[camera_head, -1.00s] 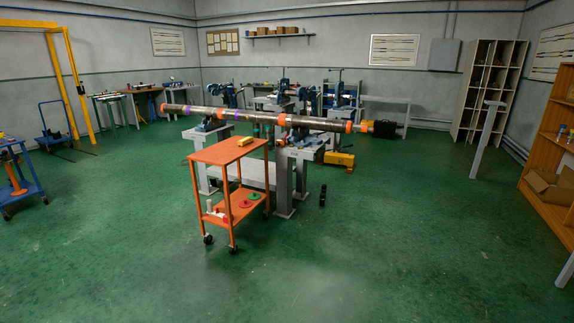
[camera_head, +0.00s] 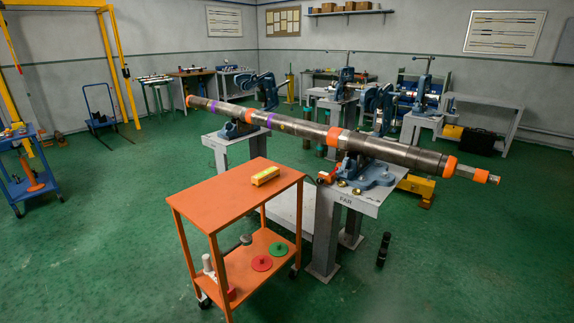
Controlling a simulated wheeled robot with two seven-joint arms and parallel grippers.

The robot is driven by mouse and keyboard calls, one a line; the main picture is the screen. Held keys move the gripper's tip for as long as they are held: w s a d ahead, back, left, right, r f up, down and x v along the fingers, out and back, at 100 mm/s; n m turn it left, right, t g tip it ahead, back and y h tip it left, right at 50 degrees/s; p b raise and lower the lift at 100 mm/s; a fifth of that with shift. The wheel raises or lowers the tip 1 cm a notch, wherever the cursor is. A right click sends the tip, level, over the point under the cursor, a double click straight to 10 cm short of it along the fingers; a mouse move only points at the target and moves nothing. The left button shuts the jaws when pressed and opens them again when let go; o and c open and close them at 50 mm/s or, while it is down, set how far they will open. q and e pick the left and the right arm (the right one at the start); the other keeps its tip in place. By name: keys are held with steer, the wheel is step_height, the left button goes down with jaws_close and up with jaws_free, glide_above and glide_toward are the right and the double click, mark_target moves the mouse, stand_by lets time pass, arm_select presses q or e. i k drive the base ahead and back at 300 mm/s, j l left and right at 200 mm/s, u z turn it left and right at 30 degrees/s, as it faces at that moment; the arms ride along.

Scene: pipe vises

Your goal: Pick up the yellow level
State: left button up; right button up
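The yellow level (camera_head: 265,176) is a small yellow block lying on the top shelf of the orange cart (camera_head: 219,199), near its far right part. Nothing covers it. The cart stands in front of the pipe vises, left of the stand marked FAR. Neither of my grippers shows in the head view.
A long pipe (camera_head: 387,148) with orange and purple bands lies across the blue vises on grey stands (camera_head: 326,229) behind the cart. Red and green discs (camera_head: 278,249) lie on the cart's lower shelf. A black object (camera_head: 383,249) stands on the floor at right. Green floor is clear in front.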

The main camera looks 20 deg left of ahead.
mark_target(274, 171)
steer(key=i+l+u, duration=0.15)
steer(key=i, duration=0.55)
steer(key=i+l+u, duration=0.15)
steer(key=i, duration=0.5)
steer(key=i+j, duration=0.05)
